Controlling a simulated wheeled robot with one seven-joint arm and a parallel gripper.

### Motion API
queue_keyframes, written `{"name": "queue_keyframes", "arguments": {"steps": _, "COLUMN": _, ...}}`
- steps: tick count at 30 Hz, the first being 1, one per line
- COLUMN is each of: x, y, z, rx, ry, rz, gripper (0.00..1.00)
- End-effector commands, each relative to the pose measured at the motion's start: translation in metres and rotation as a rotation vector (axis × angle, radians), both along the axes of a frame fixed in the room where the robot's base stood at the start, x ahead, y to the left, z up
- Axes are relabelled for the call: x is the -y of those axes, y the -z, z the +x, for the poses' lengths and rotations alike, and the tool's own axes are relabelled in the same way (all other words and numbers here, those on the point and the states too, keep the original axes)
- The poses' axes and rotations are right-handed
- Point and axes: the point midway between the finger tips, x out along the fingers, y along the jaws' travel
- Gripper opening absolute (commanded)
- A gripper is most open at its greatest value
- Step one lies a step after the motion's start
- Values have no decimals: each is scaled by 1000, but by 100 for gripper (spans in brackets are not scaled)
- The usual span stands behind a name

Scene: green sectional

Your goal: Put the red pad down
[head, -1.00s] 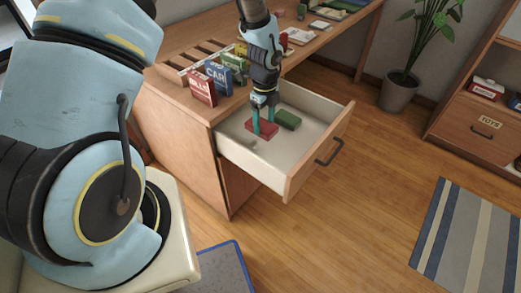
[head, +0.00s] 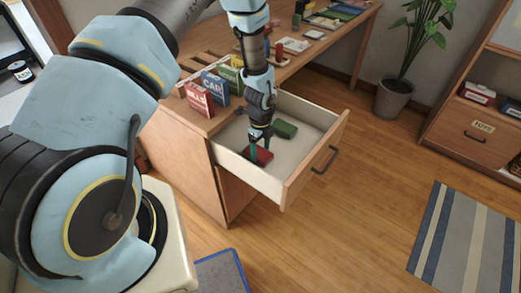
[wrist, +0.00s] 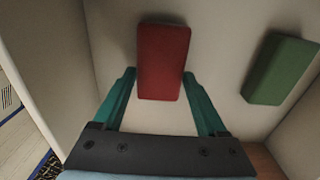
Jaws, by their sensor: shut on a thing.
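The red pad (head: 264,156) is inside the open drawer (head: 312,172), near its left end. It also shows in the wrist view (wrist: 163,62), upright in the picture. My gripper (head: 259,149) reaches down into the drawer with its teal fingers on either side of the pad. In the wrist view my gripper (wrist: 160,76) is shut on the pad, one fingertip at each long edge. I cannot tell whether the pad's underside touches the drawer floor. A green pad (head: 285,129) lies apart on the drawer floor, also seen in the wrist view (wrist: 280,68).
The desk (head: 205,124) carries upright books, among them a red one (head: 198,98) and a blue one (head: 215,88), beside my arm. The drawer walls stand close around my gripper. A plant pot (head: 394,98) and a striped rug (head: 465,245) are off to the right.

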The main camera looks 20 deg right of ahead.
Motion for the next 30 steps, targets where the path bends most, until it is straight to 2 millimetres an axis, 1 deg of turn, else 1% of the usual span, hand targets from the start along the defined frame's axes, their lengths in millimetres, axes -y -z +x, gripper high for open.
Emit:
{"name": "queue_keyframes", "arguments": {"steps": 1, "x": 0, "y": 3, "z": 0, "rx": 0, "ry": 1, "rz": 0, "gripper": 23}}
{"name": "queue_keyframes", "arguments": {"steps": 3, "x": 0, "y": 8, "z": 0, "rx": 1, "ry": 1, "rz": -2, "gripper": 5}}
{"name": "queue_keyframes", "arguments": {"steps": 4, "x": 1, "y": 9, "z": 0, "rx": 1, "ry": 1, "rz": -2, "gripper": 5}}
{"name": "queue_keyframes", "arguments": {"steps": 5, "x": 0, "y": 10, "z": 0, "rx": 1, "ry": 1, "rz": -2, "gripper": 0}}
{"name": "queue_keyframes", "arguments": {"steps": 9, "x": 0, "y": 12, "z": -1, "rx": 0, "ry": 1, "rz": -2, "gripper": 0}}
{"name": "queue_keyframes", "arguments": {"steps": 10, "x": 0, "y": 12, "z": -1, "rx": 0, "ry": 1, "rz": -2, "gripper": 75}}
{"name": "queue_keyframes", "arguments": {"steps": 15, "x": 0, "y": 11, "z": -1, "rx": 0, "ry": 1, "rz": -1, "gripper": 94}}
{"name": "queue_keyframes", "arguments": {"steps": 17, "x": 0, "y": 11, "z": 0, "rx": 0, "ry": 0, "rz": -1, "gripper": 100}}
{"name": "queue_keyframes", "arguments": {"steps": 23, "x": 0, "y": 10, "z": 0, "rx": 1, "ry": 0, "rz": -2, "gripper": 100}}
{"name": "queue_keyframes", "arguments": {"steps": 27, "x": 0, "y": 16, "z": 0, "rx": 0, "ry": 0, "rz": -1, "gripper": 100}}
{"name": "queue_keyframes", "arguments": {"steps": 30, "x": 1, "y": 2, "z": 1, "rx": 2, "ry": -1, "rz": -4, "gripper": 100}}
